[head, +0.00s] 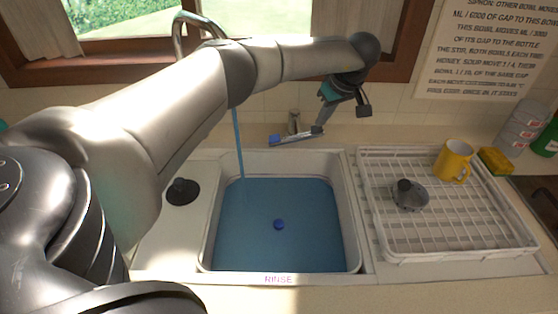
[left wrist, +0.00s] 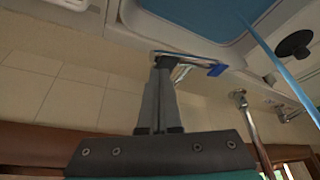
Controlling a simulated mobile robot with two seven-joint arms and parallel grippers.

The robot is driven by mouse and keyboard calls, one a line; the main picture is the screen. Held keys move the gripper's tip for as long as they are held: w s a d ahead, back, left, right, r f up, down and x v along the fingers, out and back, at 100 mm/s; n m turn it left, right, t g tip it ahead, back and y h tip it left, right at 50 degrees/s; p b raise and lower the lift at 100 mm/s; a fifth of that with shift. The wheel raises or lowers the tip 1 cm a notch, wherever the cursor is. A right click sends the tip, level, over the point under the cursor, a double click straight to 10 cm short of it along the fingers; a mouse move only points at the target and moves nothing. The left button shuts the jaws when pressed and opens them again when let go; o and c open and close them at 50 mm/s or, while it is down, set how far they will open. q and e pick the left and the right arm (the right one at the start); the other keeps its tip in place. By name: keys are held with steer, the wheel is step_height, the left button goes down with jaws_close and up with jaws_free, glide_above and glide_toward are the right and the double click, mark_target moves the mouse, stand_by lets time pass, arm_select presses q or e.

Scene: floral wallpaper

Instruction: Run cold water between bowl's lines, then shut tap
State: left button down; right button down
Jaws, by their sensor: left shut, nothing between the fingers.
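The sink bowl (head: 352,240), marked RINSE on its front rim, holds a broad pool of blue water (head: 250,250). I cannot make out any lines on its walls. The curved tap spout (head: 181,32) stands behind, partly hidden by my left arm. A blue stream (head: 238,140) runs down into the bowl; it also shows in the left wrist view (left wrist: 282,62). A lever with a blue tip (head: 276,140) lies behind the bowl, also in the left wrist view (left wrist: 214,70). My left gripper (head: 318,131) is shut and empty, its fingertips at the lever's right end; contact is unclear.
A black knob-like piece (head: 183,191) sits left of the bowl.

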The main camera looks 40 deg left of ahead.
mark_target(321, 128)
arm_select(q)
steer(key=shift+f+b, duration=1.15)
steer(key=shift+f, duration=0.85)
steer(key=shift+s+f, duration=0.1)
steer(key=shift+f, duration=0.05)
steer(key=shift+w+d+b, duration=0.8)
steer(key=shift+w+d, duration=0.25)
steer(key=shift+d, duration=0.1)
steer(key=shift+r, duration=0.25)
